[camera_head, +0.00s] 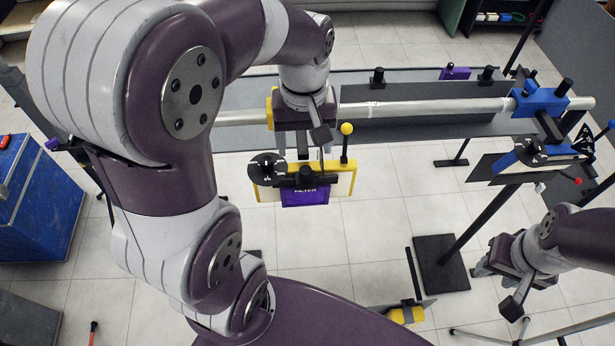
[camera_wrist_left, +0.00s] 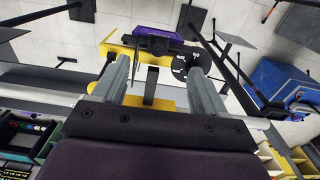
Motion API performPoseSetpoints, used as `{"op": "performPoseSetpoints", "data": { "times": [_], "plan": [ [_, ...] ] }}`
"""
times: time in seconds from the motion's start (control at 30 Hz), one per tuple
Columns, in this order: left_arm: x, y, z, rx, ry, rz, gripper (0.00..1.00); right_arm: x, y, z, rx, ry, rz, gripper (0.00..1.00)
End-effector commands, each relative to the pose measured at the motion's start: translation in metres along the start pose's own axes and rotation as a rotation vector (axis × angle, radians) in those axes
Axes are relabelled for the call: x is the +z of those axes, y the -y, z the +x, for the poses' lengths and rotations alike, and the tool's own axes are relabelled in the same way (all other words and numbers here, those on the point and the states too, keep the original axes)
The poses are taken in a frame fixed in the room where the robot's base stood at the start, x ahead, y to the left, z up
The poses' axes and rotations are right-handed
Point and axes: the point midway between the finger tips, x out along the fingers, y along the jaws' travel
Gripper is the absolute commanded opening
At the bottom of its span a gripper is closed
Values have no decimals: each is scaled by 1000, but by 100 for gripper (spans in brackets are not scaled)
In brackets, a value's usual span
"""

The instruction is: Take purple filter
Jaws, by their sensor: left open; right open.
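The purple filter (camera_head: 305,196), lettered FILTER, hangs at the lower front of a yellow holder (camera_head: 342,184) with a black dial (camera_head: 267,168) on its left. The purple filter also shows in the left wrist view (camera_wrist_left: 153,31), beyond the fingertips. My left gripper (camera_head: 304,148) is above and behind the filter, pointing down. Its fingers are partly hidden in the head view. In the left wrist view its jaws (camera_wrist_left: 160,62) are apart, with part of the holder's black mount between them; contact cannot be told. My right gripper (camera_head: 494,288) is open and empty at lower right.
A silver tube (camera_head: 430,107) runs across the back, with a blue clamp (camera_head: 541,101) at right. A second purple block (camera_head: 455,73) sits behind it. A black stand (camera_head: 441,264) is at lower middle, a blue cabinet (camera_head: 40,200) at left. Tiled floor shows between.

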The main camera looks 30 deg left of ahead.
Motion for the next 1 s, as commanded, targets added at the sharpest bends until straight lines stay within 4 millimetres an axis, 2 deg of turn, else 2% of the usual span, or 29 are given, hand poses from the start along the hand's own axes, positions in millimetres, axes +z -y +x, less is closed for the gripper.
{"op": "performPoseSetpoints", "data": {
  "times": [0.03, 0.1, 0.17, 0.23, 0.3, 0.4, 0.53, 0.73, 0.77, 0.9, 0.97, 1.0],
  "plan": [
    [0, 0, 28, 0, 1, 0, 72, 3, 0, 27, 0, 1, 0, 43],
    [0, 0, 46, 0, 0, 1, 72, 5, 0, 44, 0, 1, 0, 43],
    [0, 0, 54, -1, 1, 1, 72, 6, 0, 51, 0, 1, 0, 43],
    [-1, 0, 59, -1, 2, 1, 72, 6, 0, 49, 0, 1, 0, 43],
    [-1, 1, 64, -3, 5, 1, 72, 4, 0, 36, 0, 0, 0, 43],
    [-2, 2, 84, -4, 7, 1, 72, 2, 0, 24, 0, -2, 0, 43],
    [-3, 1, 102, -1, 2, 2, 72, 2, 0, 24, 0, -1, 0, 43],
    [-3, 1, 105, 1, -1, 2, 72, 3, 0, 25, 0, 0, 0, 43],
    [-3, 1, 105, 1, -1, 2, 69, 3, 0, 25, 0, 0, 0, 43],
    [-3, 1, 105, 1, -1, 2, 24, 3, 0, 25, 0, 0, 0, 43],
    [-3, 1, 105, 1, -1, 2, 4, 3, 0, 25, 0, 0, 0, 43],
    [-3, 1, 105, 1, -1, 3, 0, 3, 0, 25, 0, 0, 0, 43]
  ]
}}
